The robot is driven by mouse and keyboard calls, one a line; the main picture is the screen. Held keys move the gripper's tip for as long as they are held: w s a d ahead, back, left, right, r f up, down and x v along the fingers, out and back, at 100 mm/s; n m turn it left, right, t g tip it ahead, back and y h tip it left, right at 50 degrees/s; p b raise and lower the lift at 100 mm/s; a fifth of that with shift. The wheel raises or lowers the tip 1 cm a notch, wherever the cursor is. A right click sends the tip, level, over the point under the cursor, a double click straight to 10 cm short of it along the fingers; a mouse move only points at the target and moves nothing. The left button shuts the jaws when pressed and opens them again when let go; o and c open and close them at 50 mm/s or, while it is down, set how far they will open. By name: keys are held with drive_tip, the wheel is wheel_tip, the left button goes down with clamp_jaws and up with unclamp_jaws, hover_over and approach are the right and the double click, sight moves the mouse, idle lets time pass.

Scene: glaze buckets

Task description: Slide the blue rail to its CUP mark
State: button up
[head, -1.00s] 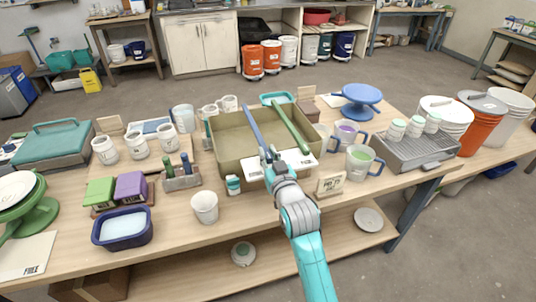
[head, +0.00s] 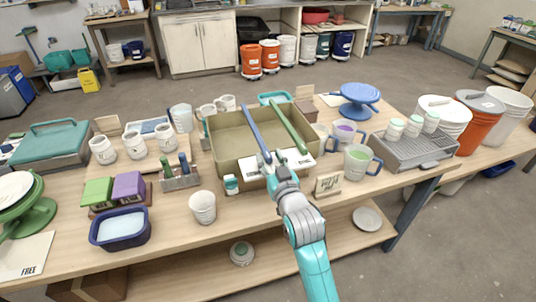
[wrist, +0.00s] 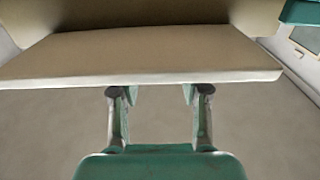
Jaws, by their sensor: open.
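The blue rail (head: 254,130) lies front to back across the open top of a tan basin (head: 225,151), left of a green rail (head: 290,125). A white strip (head: 298,162) with small markings is on the basin's front edge; I cannot read a CUP mark. My gripper (head: 273,162) is at the basin's front edge, close to the near end of the blue rail. I cannot tell whether it touches the rail. In the wrist view my gripper (wrist: 160,92) is open, its fingertips apart and nothing seen between them, below a pale board edge (wrist: 150,77). The blue rail is not visible there.
Right of the basin stand a mug with green contents (head: 358,162), a mug with purple contents (head: 345,131) and a small sign (head: 327,185). A small jar (head: 231,184) and a white cup (head: 203,207) stand in front left. Bare tabletop (head: 250,208) lies in front.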

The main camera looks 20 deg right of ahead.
drive_tip(key=s, duration=0.9)
drive_tip(key=shift+s, duration=0.25)
drive_tip(key=s+f+g, duration=0.1)
drive_tip(key=s+f, duration=0.6)
drive_tip(key=s, duration=0.3)
drive_tip(key=s+f+g, duration=0.1)
drive_tip(key=s+f, duration=0.5)
drive_tip(key=s, duration=0.4)
drive_tip(key=s+g, duration=0.1)
drive_tip(key=s, duration=2.1)
drive_tip(key=shift+r, duration=0.2)
